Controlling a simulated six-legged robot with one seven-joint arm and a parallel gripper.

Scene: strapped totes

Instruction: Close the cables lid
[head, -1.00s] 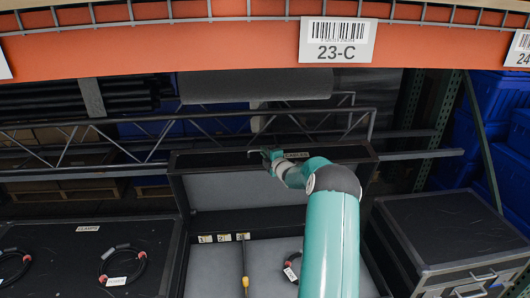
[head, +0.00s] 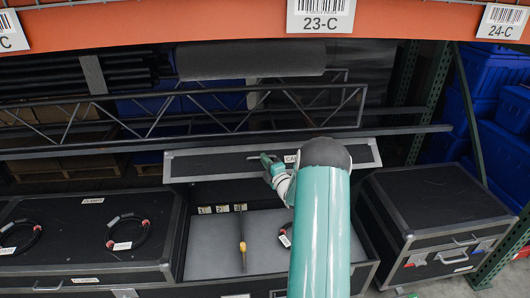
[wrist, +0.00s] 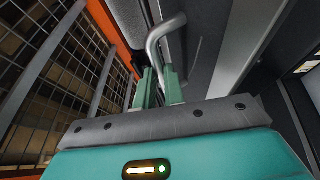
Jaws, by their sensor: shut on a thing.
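The cables case (head: 190,235) stands in the middle of the head view. Its black, metal-edged lid (head: 220,163) is raised and slopes over the back of the open box, with a dark gap beneath it. A white label, partly hidden by my arm, sits on the lid. My gripper (head: 270,168) is at the lid's front face. In the wrist view my gripper's green fingers (wrist: 160,88) are closed around a bent grey metal handle (wrist: 158,38). The lid's right part is partly hidden behind my arm.
Inside the box lie a yellow-handled tool (head: 242,245) and a coiled cable (head: 286,236). A clamps case (head: 85,240) with cable coils on top stands left; another closed black case (head: 440,205) stands right. An orange beam (head: 180,25) crosses above; a truss lies behind.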

